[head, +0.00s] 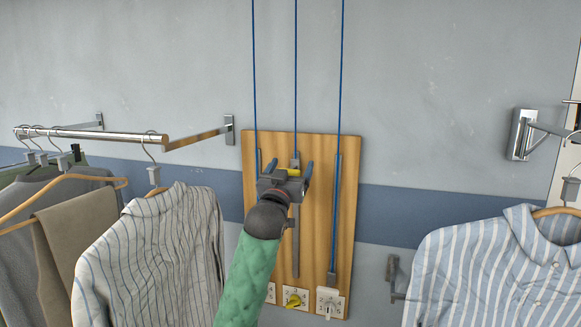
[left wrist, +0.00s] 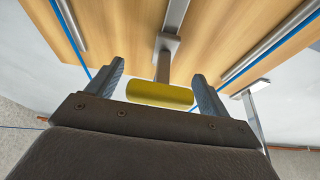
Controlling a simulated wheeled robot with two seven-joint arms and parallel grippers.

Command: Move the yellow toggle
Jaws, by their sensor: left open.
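A yellow bar (head: 294,172), the toggle's grip, sits on a grey stem in front of the wooden board (head: 318,230). In the left wrist view the yellow bar (left wrist: 160,94) lies crosswise between the two fingers, with a gap on each side. My left gripper (head: 289,168) is open and reaches up to the bar from below; the fingers stand around it without gripping it. A separate yellow knob (head: 292,299) is on a white plate low on the board. The gripper and wrist hide part of the board. My right gripper is not in view.
Blue cords (head: 342,80) run down to metal tracks on the board. Shirts and trousers hang from a rail (head: 100,135) at the left, close to my arm. A striped blue shirt (head: 490,270) hangs at the right. The wall above the board is clear apart from the cords.

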